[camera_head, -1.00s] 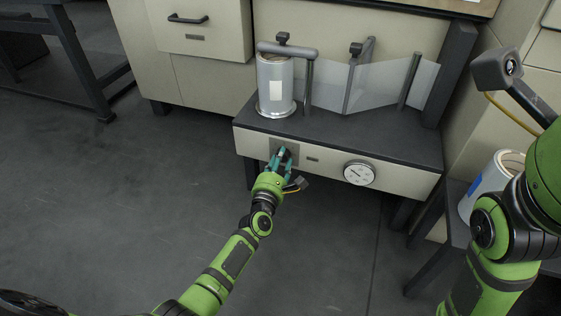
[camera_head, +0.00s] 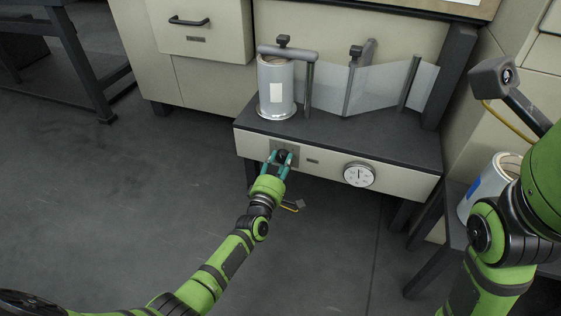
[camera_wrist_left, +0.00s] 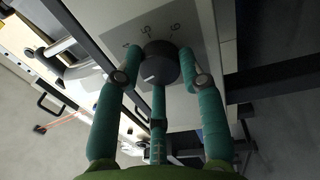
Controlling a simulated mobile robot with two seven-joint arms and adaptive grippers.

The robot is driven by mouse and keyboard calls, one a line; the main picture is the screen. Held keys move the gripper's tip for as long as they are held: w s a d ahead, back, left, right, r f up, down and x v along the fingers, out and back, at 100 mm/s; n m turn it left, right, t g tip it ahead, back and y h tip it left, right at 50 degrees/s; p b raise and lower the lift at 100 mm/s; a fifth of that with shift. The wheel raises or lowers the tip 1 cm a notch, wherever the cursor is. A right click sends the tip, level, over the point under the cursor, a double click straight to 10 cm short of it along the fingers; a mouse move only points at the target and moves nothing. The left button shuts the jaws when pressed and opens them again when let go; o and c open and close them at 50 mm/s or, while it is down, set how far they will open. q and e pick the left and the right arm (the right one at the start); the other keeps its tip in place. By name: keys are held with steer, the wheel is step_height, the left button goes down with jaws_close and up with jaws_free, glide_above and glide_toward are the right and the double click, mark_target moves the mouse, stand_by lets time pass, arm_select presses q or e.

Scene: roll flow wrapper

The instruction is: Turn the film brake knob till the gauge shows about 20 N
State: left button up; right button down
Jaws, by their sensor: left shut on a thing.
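The black round film brake knob (camera_head: 283,156) sits on a grey plate at the left of the machine's front panel. My left gripper (camera_head: 281,158) is shut on it, with fingers around its sides. In the left wrist view the knob (camera_wrist_left: 159,63) shows between the green fingers (camera_wrist_left: 160,75), in front of a plate with printed numbers. The round white gauge (camera_head: 359,174) is to the right on the same panel. Its needle points roughly straight up; the numbers are too small to read. My right arm shows at the right, but its gripper is not in view.
A film roll (camera_head: 268,88) stands on the machine's dark top (camera_head: 350,128), with clear film (camera_head: 333,85) running right past posts. Another roll (camera_head: 474,200) stands at the right behind my right arm. The floor left of the machine is clear.

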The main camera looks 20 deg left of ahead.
arm_select(q)
steer(key=shift+r+m, duration=0.1)
steer(key=shift+m, duration=1.1)
steer(key=o, duration=1.1)
steer(key=shift+o, duration=0.2)
step_height(320, 180, up, 10)
